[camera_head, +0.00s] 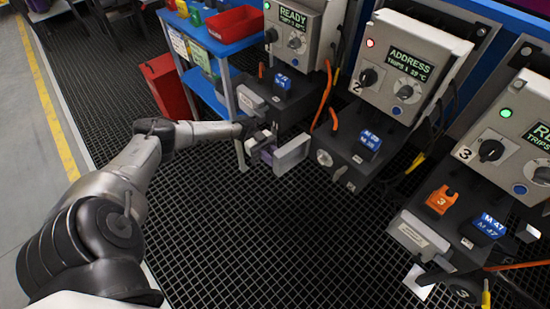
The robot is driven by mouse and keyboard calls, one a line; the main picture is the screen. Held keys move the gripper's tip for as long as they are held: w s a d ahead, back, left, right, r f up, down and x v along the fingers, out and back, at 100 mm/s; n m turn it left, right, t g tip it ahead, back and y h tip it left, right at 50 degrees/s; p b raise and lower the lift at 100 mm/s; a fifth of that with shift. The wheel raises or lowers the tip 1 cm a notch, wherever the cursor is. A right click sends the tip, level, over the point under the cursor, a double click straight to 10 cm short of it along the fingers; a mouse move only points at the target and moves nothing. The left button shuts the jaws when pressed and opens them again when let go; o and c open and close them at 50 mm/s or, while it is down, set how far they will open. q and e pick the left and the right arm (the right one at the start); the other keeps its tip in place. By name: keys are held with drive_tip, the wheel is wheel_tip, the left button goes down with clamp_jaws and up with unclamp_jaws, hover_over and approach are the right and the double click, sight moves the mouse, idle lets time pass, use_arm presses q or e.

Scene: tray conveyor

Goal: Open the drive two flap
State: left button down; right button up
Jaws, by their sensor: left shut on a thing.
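The drive two unit (402,62) stands in the middle, marked 2, with a lit screen reading ADDRESS and a red light. Its dark lower box (350,150) carries a blue tag (370,141) and shows round fittings on its front. A pale grey plate, which looks like the drive two flap (293,155), stands out from the left front of that box. My left gripper (266,149) is at the plate's left end, shut on it; the fingertips are small and partly hidden. My right gripper is not in view.
The drive one unit (297,27), reading READY, is to the left, its grey front flap (251,99) close to my left wrist. Drive three (508,140) is at the right, with an orange block (440,200). Orange cables hang between units. The dark grid floor (270,235) is clear.

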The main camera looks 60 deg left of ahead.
use_arm(q)
drive_tip(key=c, duration=1)
unclamp_jaws()
drive_tip(key=shift+s+a, duration=0.2)
drive_tip(key=shift+a, duration=1)
drive_tip(key=shift+s+a, duration=0.15)
drive_tip(key=shift+a, duration=1.1)
drive_tip(key=shift+s+a, duration=0.2)
drive_tip(key=shift+a, duration=1)
